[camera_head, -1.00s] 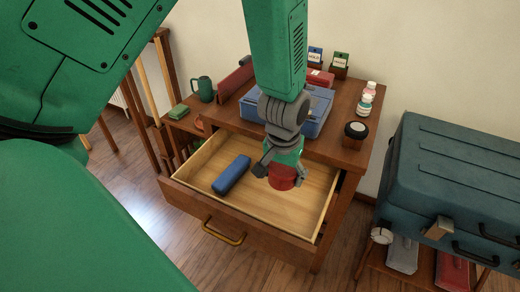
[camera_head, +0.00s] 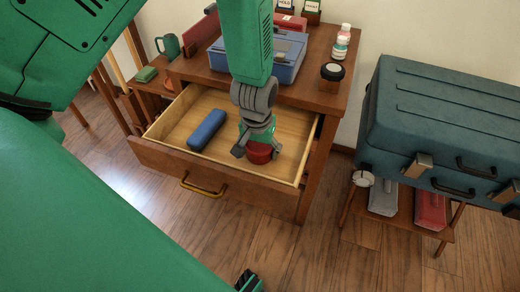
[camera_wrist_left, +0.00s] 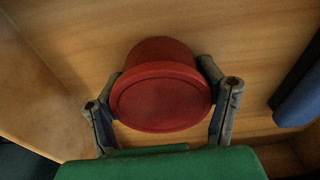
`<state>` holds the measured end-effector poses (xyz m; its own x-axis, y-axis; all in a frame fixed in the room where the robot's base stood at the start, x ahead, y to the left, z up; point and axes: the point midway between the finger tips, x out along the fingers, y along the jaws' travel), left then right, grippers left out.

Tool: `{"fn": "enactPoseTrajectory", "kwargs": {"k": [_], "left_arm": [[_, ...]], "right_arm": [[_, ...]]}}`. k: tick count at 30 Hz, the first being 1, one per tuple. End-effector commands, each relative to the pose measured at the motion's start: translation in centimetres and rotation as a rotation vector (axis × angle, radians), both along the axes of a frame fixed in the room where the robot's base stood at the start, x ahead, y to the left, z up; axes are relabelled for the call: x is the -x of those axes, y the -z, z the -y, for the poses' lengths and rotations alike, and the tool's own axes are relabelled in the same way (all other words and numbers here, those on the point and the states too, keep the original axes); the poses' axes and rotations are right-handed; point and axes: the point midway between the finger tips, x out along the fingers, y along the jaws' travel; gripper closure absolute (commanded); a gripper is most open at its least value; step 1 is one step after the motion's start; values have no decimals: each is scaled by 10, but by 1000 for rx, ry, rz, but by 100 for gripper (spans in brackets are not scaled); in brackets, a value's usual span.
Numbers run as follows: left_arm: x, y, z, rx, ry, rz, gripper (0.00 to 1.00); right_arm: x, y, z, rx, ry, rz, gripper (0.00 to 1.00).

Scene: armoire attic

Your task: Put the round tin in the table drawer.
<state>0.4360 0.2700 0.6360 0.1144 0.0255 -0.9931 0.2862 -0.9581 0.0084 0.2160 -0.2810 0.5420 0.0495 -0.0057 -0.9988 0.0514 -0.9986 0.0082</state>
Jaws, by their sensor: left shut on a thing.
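The round tin (camera_head: 259,154) is red and is held between the fingers of my left gripper (camera_head: 257,149), over the right part of the open table drawer (camera_head: 227,174). In the left wrist view the tin (camera_wrist_left: 158,98) sits between the two fingers of the gripper (camera_wrist_left: 160,78), with the wooden drawer floor behind it. I cannot tell whether the tin touches the floor. The drawer is pulled out, with a brass handle on its front.
A dark blue case (camera_head: 207,129) lies in the drawer left of the tin. The tabletop behind holds a blue box (camera_head: 285,72), a dark-lidded jar (camera_head: 331,75) and bottles (camera_head: 341,42). A teal suitcase (camera_head: 440,130) rests on a stand at right.

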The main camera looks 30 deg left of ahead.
Motion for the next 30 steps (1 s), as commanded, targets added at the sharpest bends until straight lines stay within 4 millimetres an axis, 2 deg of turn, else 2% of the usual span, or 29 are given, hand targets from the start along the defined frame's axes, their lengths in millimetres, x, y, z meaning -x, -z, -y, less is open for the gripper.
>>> {"fn": "enactPoseTrajectory", "kwargs": {"k": [4,5,6,7,16,19,23,30], "left_arm": [[0,3,0,0,0,-1,70],[0,3,0,0,0,0,28],[0,2,0,0,0,0,14],[0,2,0,0,0,0,8],[0,2,0,0,0,0,8],[0,-5,0,0,0,0,8],[2,-26,1,0,0,1,8],[8,-79,2,-1,2,3,8]], "right_arm": [[0,0,0,0,0,0,60],[0,0,0,0,0,0,60],[0,0,0,0,0,0,60],[0,0,0,0,0,0,60],[0,0,0,0,0,0,60],[0,-2,0,0,0,0,60],[0,-11,0,0,0,0,60],[0,-31,0,0,0,0,60]]}}
